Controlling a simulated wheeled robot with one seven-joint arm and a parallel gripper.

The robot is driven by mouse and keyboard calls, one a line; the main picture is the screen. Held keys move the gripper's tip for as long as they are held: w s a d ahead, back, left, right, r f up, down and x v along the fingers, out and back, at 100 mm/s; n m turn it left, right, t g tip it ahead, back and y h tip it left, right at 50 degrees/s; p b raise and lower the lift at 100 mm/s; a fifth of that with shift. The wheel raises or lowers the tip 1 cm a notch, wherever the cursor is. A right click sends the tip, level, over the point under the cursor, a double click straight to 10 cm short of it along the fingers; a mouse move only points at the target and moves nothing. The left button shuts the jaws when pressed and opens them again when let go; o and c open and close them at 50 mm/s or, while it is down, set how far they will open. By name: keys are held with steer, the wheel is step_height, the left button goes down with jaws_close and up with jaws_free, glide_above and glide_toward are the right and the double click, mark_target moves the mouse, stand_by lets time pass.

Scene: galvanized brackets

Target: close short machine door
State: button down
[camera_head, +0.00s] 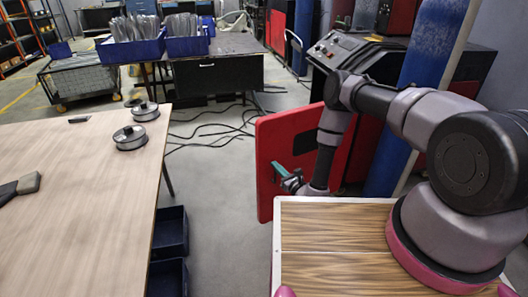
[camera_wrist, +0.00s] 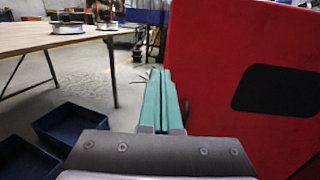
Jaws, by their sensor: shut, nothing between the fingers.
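The short machine door (camera_head: 276,150) is a red panel standing open, swung out from the dark machine (camera_head: 370,60) in the head view. In the wrist view the red door (camera_wrist: 225,65) fills the right side, with a black rounded patch (camera_wrist: 275,90) on it. My gripper (camera_head: 284,174), with green fingers, is in front of the door's face in the head view. In the wrist view the fingers (camera_wrist: 163,88) are together and empty, just left of the door's edge. I cannot tell whether they touch the door.
A wooden table (camera_head: 80,200) with round metal parts (camera_head: 130,137) stands on the left. Dark blue bins (camera_head: 170,232) sit below its edge. A blue post (camera_head: 415,90) stands right of the door. Cables (camera_head: 220,130) lie on the floor behind.

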step_height(320, 180, down, 3)
steer(key=d+h, duration=0.1)
glide_toward(260, 151)
steer(key=shift+m, duration=0.4)
steer(key=x, duration=0.7)
steer(key=shift+f, duration=0.15)
